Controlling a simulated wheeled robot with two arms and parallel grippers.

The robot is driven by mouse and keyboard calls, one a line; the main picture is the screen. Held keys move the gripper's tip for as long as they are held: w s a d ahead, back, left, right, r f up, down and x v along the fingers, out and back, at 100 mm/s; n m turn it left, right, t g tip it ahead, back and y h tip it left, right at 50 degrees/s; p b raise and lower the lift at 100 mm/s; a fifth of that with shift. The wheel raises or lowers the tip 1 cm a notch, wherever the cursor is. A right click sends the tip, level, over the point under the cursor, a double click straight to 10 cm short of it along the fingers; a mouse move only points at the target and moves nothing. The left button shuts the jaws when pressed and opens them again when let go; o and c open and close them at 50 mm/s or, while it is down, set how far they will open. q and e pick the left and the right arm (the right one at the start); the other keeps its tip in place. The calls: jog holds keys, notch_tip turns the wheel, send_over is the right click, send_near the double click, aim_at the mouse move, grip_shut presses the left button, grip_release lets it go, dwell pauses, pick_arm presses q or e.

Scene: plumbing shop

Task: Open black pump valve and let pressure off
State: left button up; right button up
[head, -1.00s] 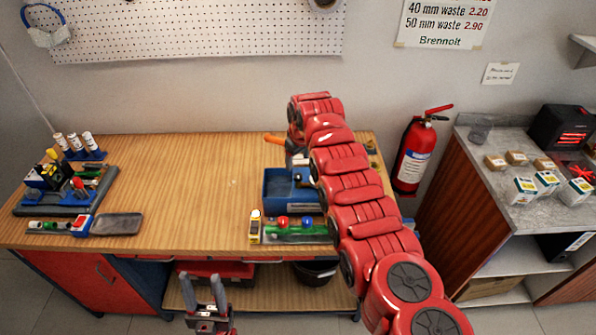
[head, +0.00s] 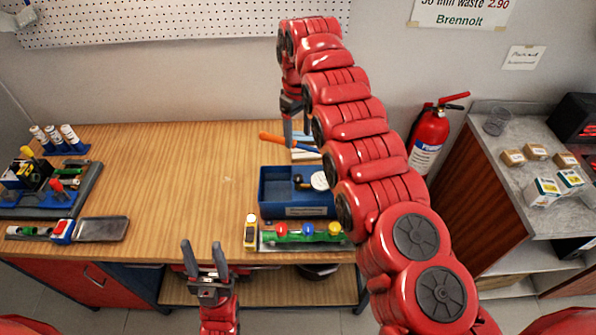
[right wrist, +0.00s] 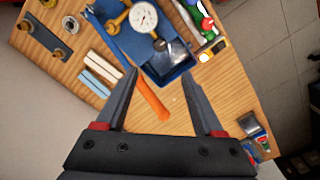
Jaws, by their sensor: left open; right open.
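A blue open-topped tank (head: 270,190), seemingly the test pump, stands on the wooden bench with a white round gauge (head: 320,181) in it. An orange handle (right wrist: 152,96) sticks out from it. A small black knob (right wrist: 160,45) sits beside the gauge in the right wrist view; I cannot tell for sure that it is the valve. My right gripper (head: 297,138) is open and empty above the bench behind the tank; the right wrist view shows its fingers (right wrist: 166,98) apart, with the handle between them in the picture. My left gripper (head: 206,250) is open and empty before the bench's front edge.
Trays of tools (head: 50,195) stand at the left. The bench middle is clear. A fire extinguisher (head: 430,135) hangs at right.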

jog(key=b, duration=0.7)
send_over(298, 177)
notch_tip(298, 177, down, 9)
jog(key=shift+r, duration=0.15)
jog(key=shift+s+p, duration=0.1)
jog(key=shift+p, duration=0.4)
notch_tip(298, 177, down, 7)
jog(key=p, duration=0.2)
jog(key=shift+r+p, duration=0.1)
jog(key=shift+p, duration=0.3)
jog(key=shift+f, duration=0.6)
jog(key=shift+c, duration=0.2)
grip_shut()
